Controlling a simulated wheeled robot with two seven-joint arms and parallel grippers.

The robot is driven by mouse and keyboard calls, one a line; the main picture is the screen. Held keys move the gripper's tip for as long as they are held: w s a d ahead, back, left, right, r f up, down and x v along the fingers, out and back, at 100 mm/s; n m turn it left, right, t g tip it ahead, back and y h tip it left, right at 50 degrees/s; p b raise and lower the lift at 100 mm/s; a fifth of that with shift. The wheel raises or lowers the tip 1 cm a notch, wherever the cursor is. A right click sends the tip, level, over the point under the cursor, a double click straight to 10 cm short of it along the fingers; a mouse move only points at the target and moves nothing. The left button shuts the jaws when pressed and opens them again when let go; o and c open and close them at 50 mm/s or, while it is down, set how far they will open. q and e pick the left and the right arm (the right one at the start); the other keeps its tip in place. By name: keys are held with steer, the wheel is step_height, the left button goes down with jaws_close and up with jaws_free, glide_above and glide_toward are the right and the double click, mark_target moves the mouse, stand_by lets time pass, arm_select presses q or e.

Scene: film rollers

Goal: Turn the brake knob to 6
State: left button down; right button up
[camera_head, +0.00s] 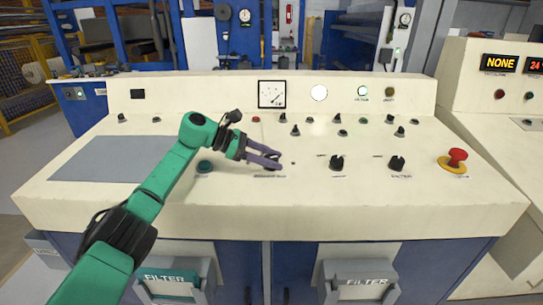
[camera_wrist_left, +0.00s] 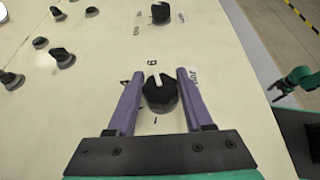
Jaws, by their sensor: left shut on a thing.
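The brake knob is a black rotary knob (camera_wrist_left: 160,97) on the cream console (camera_head: 150,195). In the head view it is mostly hidden by my left gripper (camera_head: 279,161). In the left wrist view, the purple fingers of my left gripper (camera_wrist_left: 158,88) stand on both sides of the knob and are closed on it. A white pointer line on the knob points up in that view, toward a printed digit (camera_wrist_left: 152,63) that looks like a 6. A green arm of mine with a dark end (camera_wrist_left: 285,90), probably the right one, shows at that view's right edge, too small to read its jaws.
Two similar black knobs (camera_head: 337,163) (camera_head: 397,163) and a red mushroom button (camera_head: 457,157) lie to the right. A teal button (camera_head: 205,166) is at the left. Several small switches and a dial gauge (camera_head: 272,94) are behind. A flat grey area (camera_head: 100,158) is clear.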

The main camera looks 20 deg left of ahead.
arm_select(q)
steer(key=shift+g, duration=0.3)
steer(key=shift+c, duration=1.5)
jaws_free()
steer(key=shift+a, duration=0.1)
steer(key=v, duration=1.3)
steer(key=shift+s+a+r, duration=0.1)
steer(key=shift+s+a, duration=0.05)
steer(key=shift+a, duration=0.1)
steer(key=shift+s+a+r, duration=0.15)
steer(key=shift+s+a, duration=0.05)
steer(key=shift+a, duration=0.2)
